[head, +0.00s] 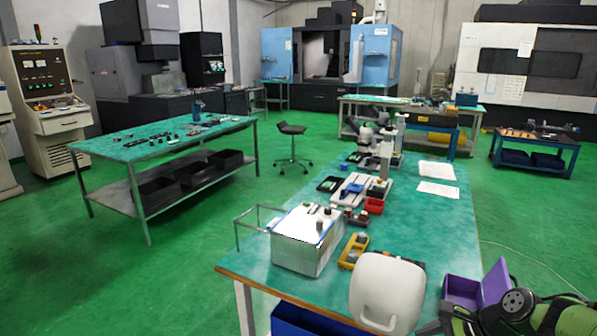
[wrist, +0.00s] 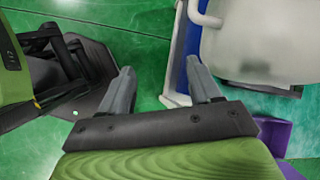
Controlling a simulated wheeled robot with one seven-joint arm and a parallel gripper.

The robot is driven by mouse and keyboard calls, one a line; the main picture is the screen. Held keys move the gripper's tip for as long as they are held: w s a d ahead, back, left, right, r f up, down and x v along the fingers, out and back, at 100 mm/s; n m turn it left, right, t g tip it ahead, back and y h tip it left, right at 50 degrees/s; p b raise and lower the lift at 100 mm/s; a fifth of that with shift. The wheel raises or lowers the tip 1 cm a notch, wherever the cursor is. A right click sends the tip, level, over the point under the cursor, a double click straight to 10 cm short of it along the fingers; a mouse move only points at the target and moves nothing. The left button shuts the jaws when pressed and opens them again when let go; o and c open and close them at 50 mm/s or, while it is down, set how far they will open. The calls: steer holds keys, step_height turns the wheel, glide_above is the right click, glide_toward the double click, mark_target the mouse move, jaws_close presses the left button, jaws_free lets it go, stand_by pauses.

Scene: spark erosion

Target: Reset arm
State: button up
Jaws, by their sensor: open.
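My gripper shows in the wrist view (wrist: 160,85), its two grey fingers spread apart with nothing between them. It is open above the green floor, beside the white frame of a table leg. In the head view, green and black links of my arm (head: 520,305) show at the bottom right, folded low beside the table's right edge. The gripper's fingers cannot be made out in the head view.
A long green-topped table (head: 440,235) runs ahead, carrying a white canister (head: 387,292), a white box (head: 305,240) and a microscope. A purple bin (head: 462,290) stands by its right edge, close to my arm. Green floor (head: 540,215) is open to the right.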

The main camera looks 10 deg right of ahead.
steer(key=s+a+r+n+g+h+p, duration=0.2)
steer(key=s+a+r+n+h+p, duration=0.4)
steer(key=a+r+n, duration=0.7)
steer(key=s+a+r+n+t, duration=0.1)
steer(key=s+a+r+n, duration=0.1)
steer(key=s, duration=0.4)
steer(key=s+a+r+n+t, duration=0.2)
steer(key=s+r+n, duration=0.1)
steer(key=s+n, duration=0.2)
steer(key=shift+s+a, duration=0.3)
steer(key=shift+s, duration=0.05)
